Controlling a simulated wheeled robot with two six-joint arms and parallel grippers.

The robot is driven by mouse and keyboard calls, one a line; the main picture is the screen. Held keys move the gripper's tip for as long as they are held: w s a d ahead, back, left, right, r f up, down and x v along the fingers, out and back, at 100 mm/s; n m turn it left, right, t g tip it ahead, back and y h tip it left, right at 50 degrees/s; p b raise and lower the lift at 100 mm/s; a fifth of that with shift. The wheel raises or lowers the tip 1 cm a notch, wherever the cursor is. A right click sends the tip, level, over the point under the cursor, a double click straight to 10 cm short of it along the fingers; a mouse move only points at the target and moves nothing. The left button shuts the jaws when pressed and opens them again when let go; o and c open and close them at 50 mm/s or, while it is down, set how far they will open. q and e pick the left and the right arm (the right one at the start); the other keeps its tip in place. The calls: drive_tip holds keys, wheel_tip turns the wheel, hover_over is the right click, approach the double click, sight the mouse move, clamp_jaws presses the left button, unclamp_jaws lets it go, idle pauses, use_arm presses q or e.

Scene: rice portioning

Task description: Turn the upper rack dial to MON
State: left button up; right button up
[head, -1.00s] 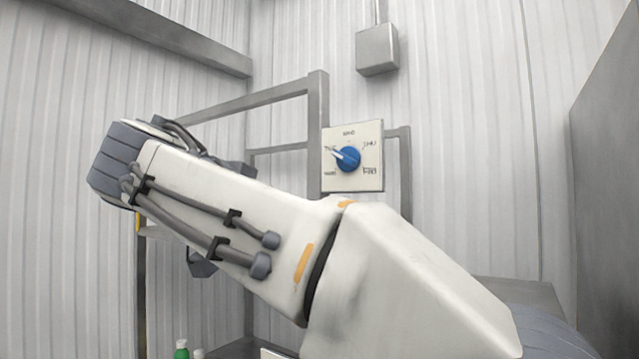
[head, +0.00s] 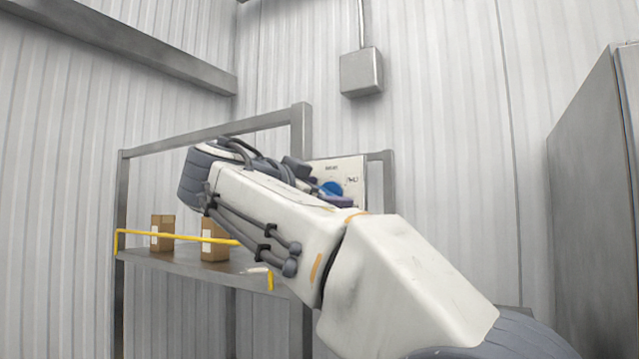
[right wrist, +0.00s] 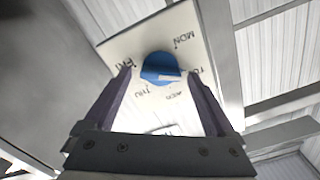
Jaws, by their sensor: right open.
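The dial panel (head: 346,168) is a pale square plate on the rack, partly hidden behind my right arm in the head view. Its blue knob (head: 331,188) shows above my fingers. The MON label (right wrist: 185,40) is at the panel's upper right there. My right gripper (right wrist: 160,78) is open, its dark fingers on either side of the knob; contact cannot be told. My left gripper is not in view.
The rack's lower shelf (head: 190,262) carries two brown boxes, one of them here (head: 214,240), behind a yellow rail (head: 175,236). A grey wall box (head: 361,72) hangs above. A tall grey cabinet (head: 590,200) stands at the right.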

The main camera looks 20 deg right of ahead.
drive_tip(key=shift+w+d, duration=0.15)
drive_tip(key=c, duration=1.4)
drive_tip(key=shift+f+n, duration=0.1)
drive_tip(key=shift+n, duration=0.2)
drive_tip(key=shift+w+n+b, duration=0.2)
drive_tip(key=shift+n+b, duration=0.7)
drive_tip(key=shift+n, duration=4.7)
